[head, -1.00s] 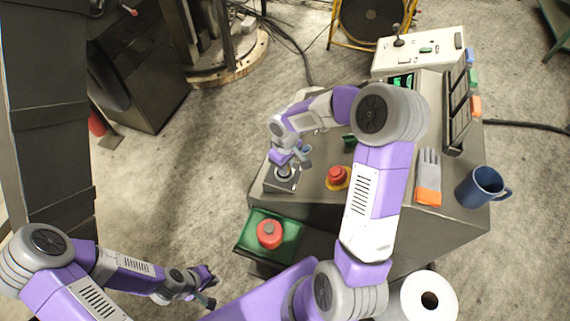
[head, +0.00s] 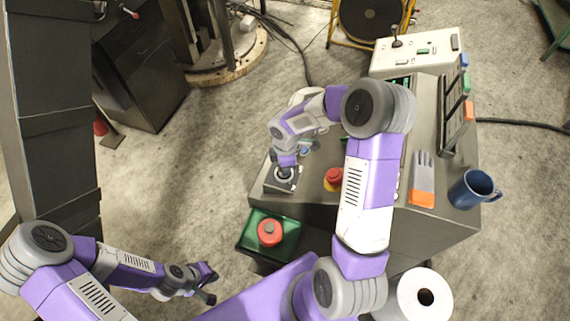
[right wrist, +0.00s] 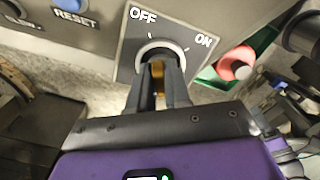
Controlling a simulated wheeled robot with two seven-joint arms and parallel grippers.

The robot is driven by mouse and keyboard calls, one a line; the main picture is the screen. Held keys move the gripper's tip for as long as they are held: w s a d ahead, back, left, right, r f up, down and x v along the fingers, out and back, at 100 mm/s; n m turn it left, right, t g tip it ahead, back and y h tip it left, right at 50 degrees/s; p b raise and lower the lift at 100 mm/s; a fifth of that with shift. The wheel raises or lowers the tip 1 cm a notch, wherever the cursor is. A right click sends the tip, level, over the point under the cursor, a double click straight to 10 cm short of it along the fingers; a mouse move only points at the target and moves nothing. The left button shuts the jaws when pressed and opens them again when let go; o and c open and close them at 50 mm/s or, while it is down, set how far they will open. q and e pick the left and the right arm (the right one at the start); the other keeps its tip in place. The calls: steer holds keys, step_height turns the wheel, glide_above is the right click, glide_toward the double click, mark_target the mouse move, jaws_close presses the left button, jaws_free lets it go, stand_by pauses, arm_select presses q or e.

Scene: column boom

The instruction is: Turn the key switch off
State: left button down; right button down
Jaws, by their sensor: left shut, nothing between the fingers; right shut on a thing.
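The key switch has a dark square plate (head: 271,188) on the front left corner of the grey console. In the right wrist view its plate (right wrist: 125,62) carries the words OFF and ON, with a pale round collar. My right gripper (head: 285,171) is over the switch. The right wrist view shows its fingers (right wrist: 158,88) shut on the brass-coloured key (right wrist: 157,72) at the collar. The fingers hide most of the key, so I cannot tell its exact angle. My left gripper (head: 211,285) is shut and empty, low at the left, away from the console.
A blue RESET button (right wrist: 72,5) is beside the plate. A glove (head: 422,180), blue mug (head: 472,188) and white roll (head: 424,297) are at right.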

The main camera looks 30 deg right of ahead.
steer(key=shift+w+n+p, duration=0.1)
steer(key=shift+n+p, duration=0.2)
steer(key=shift+n, duration=0.6)
steer(key=c, duration=1.2)
jaws_free()
steer(key=shift+o, duration=0.2)
steer(key=shift+r, duration=0.1)
step_height(320, 180, up, 8)
steer(key=shift+f, duration=0.25)
